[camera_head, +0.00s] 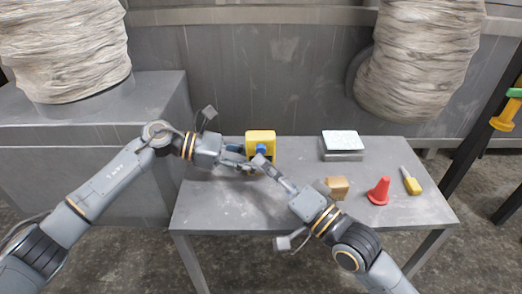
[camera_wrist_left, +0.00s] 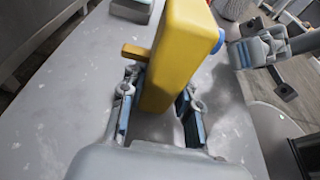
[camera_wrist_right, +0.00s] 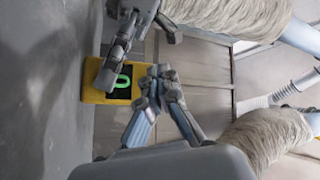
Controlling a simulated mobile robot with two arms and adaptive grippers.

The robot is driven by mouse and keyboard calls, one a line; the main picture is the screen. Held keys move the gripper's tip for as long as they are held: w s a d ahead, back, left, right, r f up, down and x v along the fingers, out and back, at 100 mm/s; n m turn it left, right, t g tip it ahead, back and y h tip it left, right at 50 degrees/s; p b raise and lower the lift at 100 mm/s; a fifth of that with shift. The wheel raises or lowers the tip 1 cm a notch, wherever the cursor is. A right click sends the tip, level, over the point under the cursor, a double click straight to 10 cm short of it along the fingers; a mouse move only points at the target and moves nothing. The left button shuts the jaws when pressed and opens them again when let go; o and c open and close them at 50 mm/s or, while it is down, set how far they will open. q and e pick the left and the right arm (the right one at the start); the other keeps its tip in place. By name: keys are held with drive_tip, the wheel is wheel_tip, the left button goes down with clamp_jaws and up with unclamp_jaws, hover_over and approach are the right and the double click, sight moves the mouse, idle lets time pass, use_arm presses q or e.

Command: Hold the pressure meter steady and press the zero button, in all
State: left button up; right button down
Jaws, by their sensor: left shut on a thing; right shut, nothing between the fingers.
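The pressure meter (camera_head: 261,137) is a yellow box standing upright on the grey table. My left gripper (camera_head: 243,160) is shut on it; its two fingers sit on either side of the yellow body (camera_wrist_left: 181,55) in the left wrist view. A blue button (camera_wrist_left: 219,41) sticks out of the meter's face. My right gripper (camera_head: 259,161) is shut and empty, its fingertips right in front of the button. In the left wrist view a small gap seems to lie between them and the button. In the right wrist view the meter's dark display shows a green 0 (camera_wrist_right: 123,81); the fingertips hide the button.
A grey wall and large wrapped pipes are behind. The table's front left is clear.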

drive_tip(key=shift+s, duration=2.5)
use_arm(q)
drive_tip(key=o, duration=0.9)
drive_tip(key=shift+a, duration=0.1)
